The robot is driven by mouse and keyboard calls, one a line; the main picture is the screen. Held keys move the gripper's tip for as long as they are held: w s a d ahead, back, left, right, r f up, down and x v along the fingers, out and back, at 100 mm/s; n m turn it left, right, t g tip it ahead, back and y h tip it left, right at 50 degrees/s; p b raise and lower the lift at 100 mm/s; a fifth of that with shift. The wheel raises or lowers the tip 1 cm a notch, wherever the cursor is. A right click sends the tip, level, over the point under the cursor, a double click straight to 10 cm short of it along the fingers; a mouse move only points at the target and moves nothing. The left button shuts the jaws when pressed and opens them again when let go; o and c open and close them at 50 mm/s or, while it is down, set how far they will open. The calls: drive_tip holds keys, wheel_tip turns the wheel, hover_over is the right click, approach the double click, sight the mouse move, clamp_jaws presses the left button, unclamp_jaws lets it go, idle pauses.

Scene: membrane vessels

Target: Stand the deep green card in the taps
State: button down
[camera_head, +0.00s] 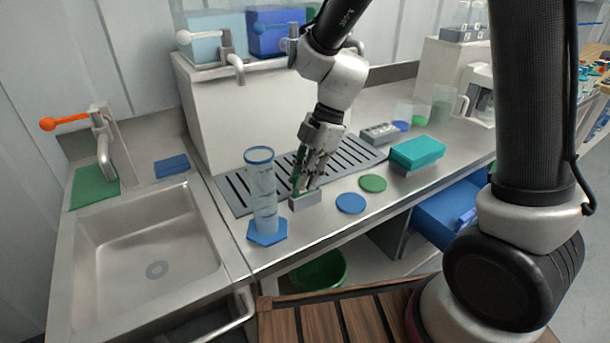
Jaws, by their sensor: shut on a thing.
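My gripper (310,178) is shut on a deep green card (299,164), a thin upright strip at its left side. The card's lower end is right at a small grey block (306,201) at the front edge of the drain grate. I cannot tell whether the card sits in the block or just above it; the fingers hide part of it.
A tall clear cylinder (262,195) stands on a blue hexagonal base left of my gripper. Blue (351,203) and green (373,183) discs lie to the right, then a teal box (417,152). The sink (150,245) is at left. A green bin (320,270) is below the counter.

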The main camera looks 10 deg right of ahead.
drive_tip(key=shift+f, duration=0.15)
drive_tip(key=c, duration=1.3)
unclamp_jaws()
drive_tip(key=v, duration=1.2)
drive_tip(key=shift+s, duration=0.1)
